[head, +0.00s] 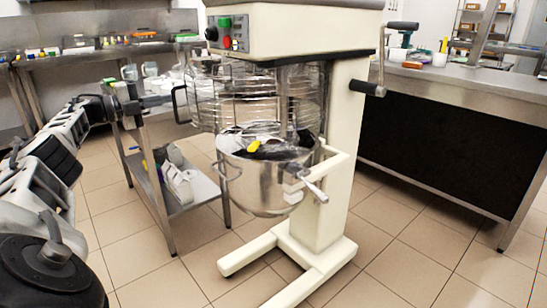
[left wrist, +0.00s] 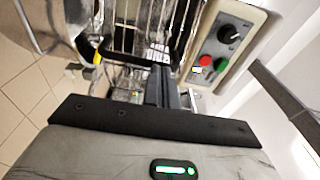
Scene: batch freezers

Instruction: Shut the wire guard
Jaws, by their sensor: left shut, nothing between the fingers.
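The wire guard (head: 232,98) is a round cage of thin metal wires under the mixer head, above the steel bowl (head: 255,185). It stands out past the bowl's left rim, and the bowl's front opening shows. Its black handle (head: 180,104) is at the guard's left edge. My left gripper (head: 170,99) is shut and empty, its tips close to the handle; I cannot tell whether they touch it. In the left wrist view the shut fingers (left wrist: 168,88) point at the guard's wires (left wrist: 155,30), near the dark handle bar (left wrist: 125,58). My right gripper is out of view.
The cream mixer (head: 345,150) has red and green buttons (head: 226,32) on its head. A steel table (head: 195,190) stands behind left. A counter (head: 450,75) with a dark front is at right. Tiled floor (head: 400,260) is clear in front.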

